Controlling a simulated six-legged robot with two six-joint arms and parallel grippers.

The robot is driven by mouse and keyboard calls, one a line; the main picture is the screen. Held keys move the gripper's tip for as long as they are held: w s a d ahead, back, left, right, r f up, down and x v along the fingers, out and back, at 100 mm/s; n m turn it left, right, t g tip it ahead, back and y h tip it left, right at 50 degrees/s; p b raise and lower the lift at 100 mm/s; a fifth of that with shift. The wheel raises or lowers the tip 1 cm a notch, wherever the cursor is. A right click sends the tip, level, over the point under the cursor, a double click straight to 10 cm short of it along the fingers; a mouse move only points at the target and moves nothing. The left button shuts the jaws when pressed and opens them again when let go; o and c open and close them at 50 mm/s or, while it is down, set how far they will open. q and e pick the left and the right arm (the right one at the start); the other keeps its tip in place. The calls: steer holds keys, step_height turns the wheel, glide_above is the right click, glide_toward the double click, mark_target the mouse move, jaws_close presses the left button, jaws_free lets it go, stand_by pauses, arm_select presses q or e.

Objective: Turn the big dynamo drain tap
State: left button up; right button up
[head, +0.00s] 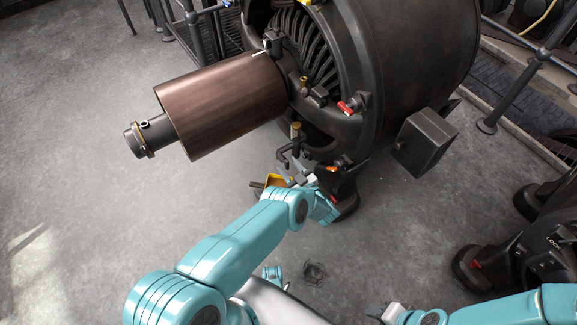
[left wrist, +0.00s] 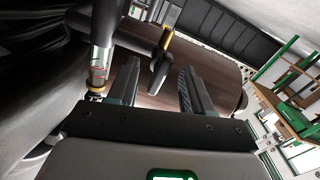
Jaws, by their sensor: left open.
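The big dynamo (head: 400,60) is a large dark drum with a brown pulley cylinder (head: 225,105). A dark pipe fitting that looks like its drain tap (head: 290,157) hangs low beside the pedestal. My left gripper (head: 288,172) is at this fitting, partly hidden by its own wrist. In the left wrist view my open left gripper (left wrist: 158,88) has a dark tap lever (left wrist: 158,70) with a yellow band between its fingers or just beyond them. I cannot tell whether they touch. My right gripper (head: 388,312) is low in the head view; its jaws are unclear.
A yellow tray (head: 276,180) lies below the fitting. A red-handled valve (head: 346,107) and a grey box (head: 424,142) are on the dynamo's side. Railings (head: 510,90) stand at the right. A floor drain (head: 314,272) lies in front; floor at the left is clear.

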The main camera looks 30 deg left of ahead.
arm_select(q)
steer(key=p+v, duration=0.1)
steer(key=v, duration=1.4)
steer(key=shift+s+d, duration=0.15)
steer(key=shift+d, duration=0.2)
steer(key=shift+c, duration=0.3)
